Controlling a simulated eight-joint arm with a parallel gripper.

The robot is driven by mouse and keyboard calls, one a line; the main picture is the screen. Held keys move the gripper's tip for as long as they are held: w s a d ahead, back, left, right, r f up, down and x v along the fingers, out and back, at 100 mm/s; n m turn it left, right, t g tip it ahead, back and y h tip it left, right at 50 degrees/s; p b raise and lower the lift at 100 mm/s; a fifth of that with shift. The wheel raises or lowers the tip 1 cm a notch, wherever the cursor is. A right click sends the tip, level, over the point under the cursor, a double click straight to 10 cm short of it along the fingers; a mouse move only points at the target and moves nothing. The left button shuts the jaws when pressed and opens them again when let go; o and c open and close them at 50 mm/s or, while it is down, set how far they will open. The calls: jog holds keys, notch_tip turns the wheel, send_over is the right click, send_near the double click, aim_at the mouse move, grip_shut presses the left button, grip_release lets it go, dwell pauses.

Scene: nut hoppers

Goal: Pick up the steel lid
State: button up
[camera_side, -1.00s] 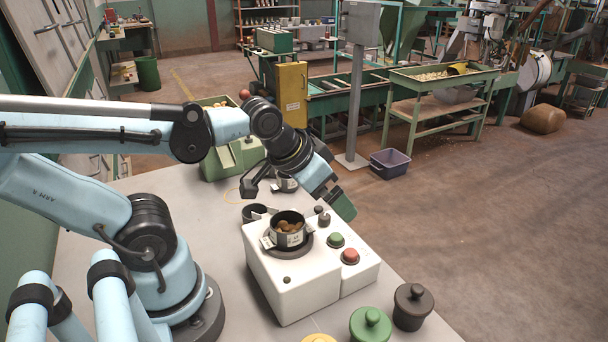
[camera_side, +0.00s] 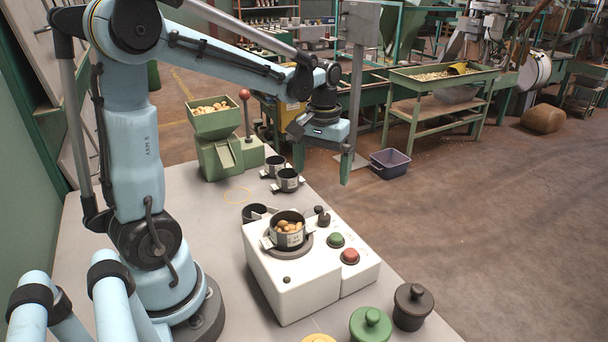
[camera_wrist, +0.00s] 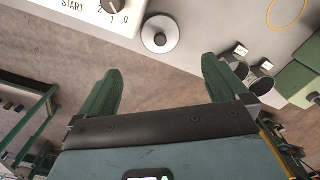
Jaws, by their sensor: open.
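The steel lid (camera_wrist: 160,35) shows in the wrist view as a small round grey disc with a knob in its middle. It lies on the pale table close to its edge, beside the white machine. In the side view I cannot clearly make it out behind the machine. My gripper (camera_side: 322,170) hangs in the air, pointing down, near the table's right edge behind the machine. In the wrist view my gripper (camera_wrist: 160,68) has its two green fingers wide apart, with only floor between them. The lid appears just beyond the fingertips, apart from them.
The white machine (camera_side: 290,283) holds a nut-filled cup (camera_side: 290,240) and has green and red buttons. Two steel cups (camera_side: 288,179) and a green hopper (camera_side: 215,122) with nuts stand further back.

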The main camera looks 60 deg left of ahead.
aim_at(320, 208)
jog(key=shift+f, duration=5.8)
jog(key=shift+c, duration=0.3)
jog(key=c, duration=1)
jog(key=shift+o, duration=0.2)
jog(key=shift+r, duration=0.15)
